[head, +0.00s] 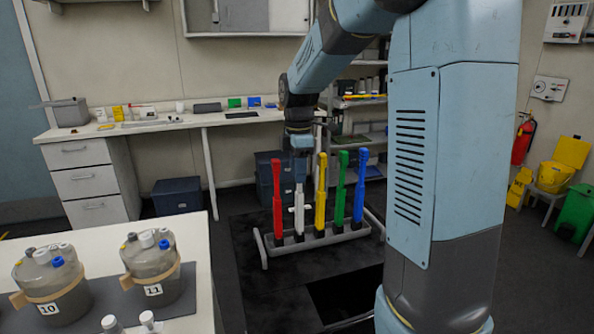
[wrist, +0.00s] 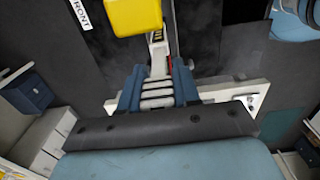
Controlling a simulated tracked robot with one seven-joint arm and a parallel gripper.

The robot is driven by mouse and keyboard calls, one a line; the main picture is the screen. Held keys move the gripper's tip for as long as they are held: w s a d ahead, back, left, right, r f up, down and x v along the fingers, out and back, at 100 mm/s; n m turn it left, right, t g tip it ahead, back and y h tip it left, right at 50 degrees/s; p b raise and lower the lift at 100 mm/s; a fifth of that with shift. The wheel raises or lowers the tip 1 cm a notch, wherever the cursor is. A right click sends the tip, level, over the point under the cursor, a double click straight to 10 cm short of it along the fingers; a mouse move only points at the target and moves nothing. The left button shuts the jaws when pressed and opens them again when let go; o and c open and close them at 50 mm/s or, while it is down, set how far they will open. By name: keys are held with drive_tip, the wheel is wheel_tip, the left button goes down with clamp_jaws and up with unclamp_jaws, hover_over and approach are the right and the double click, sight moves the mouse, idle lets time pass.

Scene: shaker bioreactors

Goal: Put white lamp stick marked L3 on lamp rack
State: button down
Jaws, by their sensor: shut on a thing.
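The white lamp stick (head: 299,212) is upright in the head view, second from left in the row on the lamp rack (head: 310,243). My gripper (head: 301,176) points straight down and is shut on its upper part. The stick's lower end is at the rack's dark socket; I cannot tell whether it is fully seated. In the wrist view my gripper (wrist: 156,88) has its fingers around a pale shaft (wrist: 156,52). The L3 mark is not readable.
A red stick (head: 277,200) stands close on the left, a yellow stick (head: 320,195) close on the right. Green (head: 341,190) and blue (head: 360,190) sticks stand farther right. The yellow stick's end (wrist: 132,16) shows in the wrist view. A bench with jars (head: 152,268) is at front left.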

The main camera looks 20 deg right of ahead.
drive_tip(key=shift+f, duration=0.35)
idle(0.3)
drive_tip(key=c, duration=0.7)
unclamp_jaws()
drive_tip(key=shift+c, duration=0.2)
wheel_tip(320, 180, up, 14)
drive_tip(key=shift+f, duration=0.15)
drive_tip(key=s+f+m+t, duration=0.2)
drive_tip(key=s+f+m, duration=0.1)
drive_tip(key=s+m, duration=0.6)
drive_tip(key=s+f+m+t, duration=0.3)
drive_tip(key=s+m, duration=0.6)
drive_tip(key=s, duration=0.8)
drive_tip(key=shift+t, duration=0.3)
